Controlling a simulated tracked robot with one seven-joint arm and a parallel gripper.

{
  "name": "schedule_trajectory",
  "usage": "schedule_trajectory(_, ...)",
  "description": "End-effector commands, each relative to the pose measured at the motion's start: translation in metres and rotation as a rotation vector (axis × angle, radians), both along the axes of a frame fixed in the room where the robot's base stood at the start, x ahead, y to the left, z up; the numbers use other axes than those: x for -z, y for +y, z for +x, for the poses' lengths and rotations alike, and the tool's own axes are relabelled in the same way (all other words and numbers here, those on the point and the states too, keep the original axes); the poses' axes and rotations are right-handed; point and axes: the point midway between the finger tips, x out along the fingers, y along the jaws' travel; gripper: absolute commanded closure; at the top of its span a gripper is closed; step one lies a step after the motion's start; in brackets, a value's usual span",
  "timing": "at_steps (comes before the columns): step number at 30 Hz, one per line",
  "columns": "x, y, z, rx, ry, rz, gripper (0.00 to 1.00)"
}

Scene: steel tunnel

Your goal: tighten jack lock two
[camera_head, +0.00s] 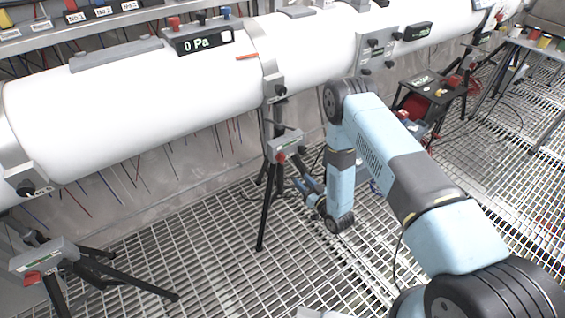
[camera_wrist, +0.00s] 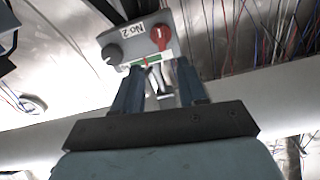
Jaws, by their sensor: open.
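The grey jack box with an upside-down No.2 label (camera_wrist: 138,32) is at the top of the wrist view. It has a red knob (camera_wrist: 162,36) at right, a black knob (camera_wrist: 112,54) at left and a green strip with a red mark. In the head view a grey jack head (camera_head: 285,145) with a red knob (camera_head: 281,158) sits on a black tripod under the white pipe. My gripper (camera_wrist: 160,68) is open and empty, its two blue fingers pointing at the box from just short of it. In the head view my gripper (camera_head: 305,186) is low, right of that tripod, and partly hidden.
The white pipe (camera_head: 130,105) runs above the jacks, with a 0 Pa display (camera_head: 205,42) on it. Another tripod jack (camera_head: 45,255) stands at lower left. A red reel (camera_head: 415,108) is behind my arm. The grating floor (camera_head: 200,240) is open between the tripods.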

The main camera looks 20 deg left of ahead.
Motion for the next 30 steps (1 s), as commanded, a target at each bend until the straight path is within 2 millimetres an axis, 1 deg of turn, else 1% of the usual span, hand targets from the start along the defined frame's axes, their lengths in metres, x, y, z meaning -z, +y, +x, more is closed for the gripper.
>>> schedule_trajectory(5,0.0,0.017,0.014,-0.001,0.0,0.001,0.58)
schedule_trajectory(15,0.0,0.063,0.053,-0.001,0.0,0.003,0.58)
schedule_trajectory(21,0.0,0.086,0.073,-0.001,0.002,0.003,0.58)
schedule_trajectory(25,0.0,0.095,0.081,0.001,0.002,0.002,0.58)
schedule_trajectory(30,0.001,0.1,0.086,0.002,0.004,0.002,0.58)
